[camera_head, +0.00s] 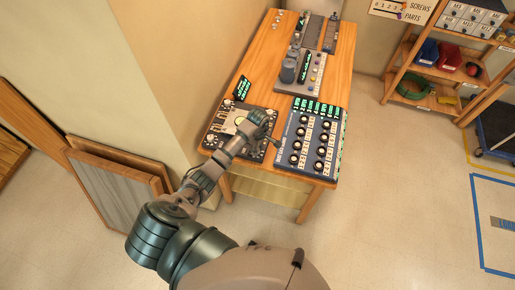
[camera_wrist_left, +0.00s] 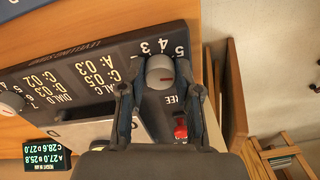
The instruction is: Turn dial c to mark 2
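A dark levelling panel (camera_head: 213,130) lies at the front left of the wooden table, with a light plate in its middle. My left gripper (camera_head: 268,128) is over the panel's right side. In the left wrist view, a round grey dial (camera_wrist_left: 160,72) with a red mark sits between the two fingers of the gripper (camera_wrist_left: 161,95). I cannot read this dial's letter. My right gripper is not in view.
A blue panel (camera_head: 285,147) with several black knobs lies close to the right. A small display (camera_head: 242,88) stands behind the levelling panel and also shows in the left wrist view (camera_wrist_left: 62,157). A red knob (camera_wrist_left: 180,130) is near the fingers. A grey device (camera_head: 289,70) stands further back.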

